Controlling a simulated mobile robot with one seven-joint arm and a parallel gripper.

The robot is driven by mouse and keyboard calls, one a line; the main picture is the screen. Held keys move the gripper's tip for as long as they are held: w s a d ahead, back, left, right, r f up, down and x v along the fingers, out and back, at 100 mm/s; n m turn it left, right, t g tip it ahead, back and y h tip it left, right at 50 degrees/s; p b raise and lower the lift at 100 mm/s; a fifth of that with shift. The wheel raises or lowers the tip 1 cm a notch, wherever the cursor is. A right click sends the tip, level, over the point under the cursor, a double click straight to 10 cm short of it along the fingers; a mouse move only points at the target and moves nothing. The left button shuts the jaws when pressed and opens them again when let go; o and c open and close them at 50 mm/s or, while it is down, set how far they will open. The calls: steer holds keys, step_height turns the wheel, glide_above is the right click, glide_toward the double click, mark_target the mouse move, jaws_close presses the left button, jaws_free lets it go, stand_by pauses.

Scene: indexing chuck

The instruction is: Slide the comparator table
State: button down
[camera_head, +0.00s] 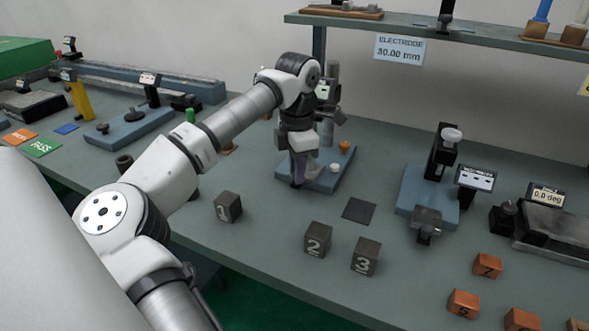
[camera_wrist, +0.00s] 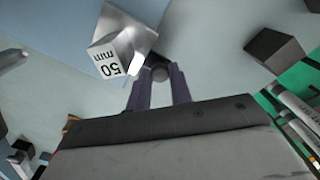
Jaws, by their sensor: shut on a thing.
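The comparator stand (camera_head: 329,105) rises from a blue base (camera_head: 322,185) near the middle of the bench. My gripper (camera_head: 298,183) is low over the left front side of that base, and my wrist hides most of the comparator table in the head view. In the wrist view, the grey metal comparator table (camera_wrist: 133,22) carries a pale block marked 50 mm (camera_wrist: 109,58).
Dark blocks marked 1 (camera_head: 228,207), 2 (camera_head: 317,240) and 3 (camera_head: 365,256) stand in front of the base. A dark square pad (camera_head: 359,209) lies to its right. Another blue-based fixture (camera_head: 425,190) stands further right. A shelf (camera_head: 440,32) overhangs the back.

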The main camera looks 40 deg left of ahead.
steer(key=c, duration=1.3)
jaws_free()
steer(key=shift+o, duration=0.2)
step_height(320, 180, up, 14)
steer(key=shift+b, duration=0.3)
steer(key=shift+f, duration=0.1)
